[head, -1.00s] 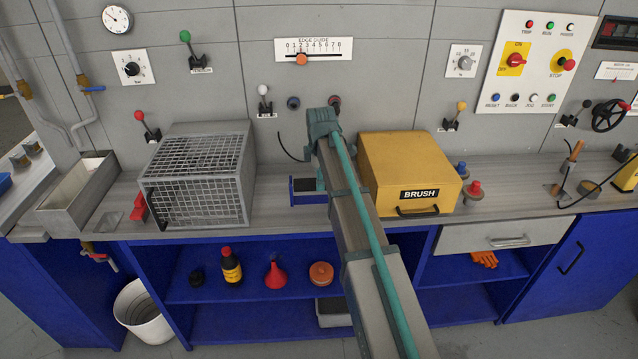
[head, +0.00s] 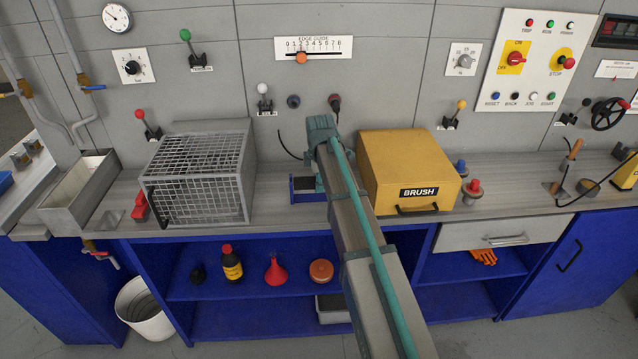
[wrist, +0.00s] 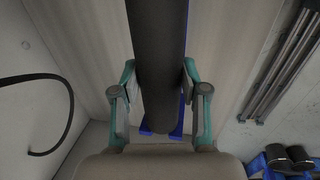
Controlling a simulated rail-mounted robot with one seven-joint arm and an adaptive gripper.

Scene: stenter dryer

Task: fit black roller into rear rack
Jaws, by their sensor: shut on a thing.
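The black roller (wrist: 158,60) runs lengthwise down the middle of the wrist view. My gripper (wrist: 160,75) has its teal fingers on either side of it and is shut on it. Blue parts of a rack (wrist: 188,50) show along the roller's right side and below its near end. The roller covers much of them, so I cannot tell whether it is seated. In the head view, a blue rack (head: 306,188) stands on the counter, partly behind my arm. The roller and fingers are hidden there.
A grey mesh cage (head: 195,185) stands left of the rack, and a yellow BRUSH box (head: 408,165) is close on the right. A black cable (wrist: 62,90) curves at the left. Another blue holder with dark cylinders (wrist: 290,158) shows at lower right.

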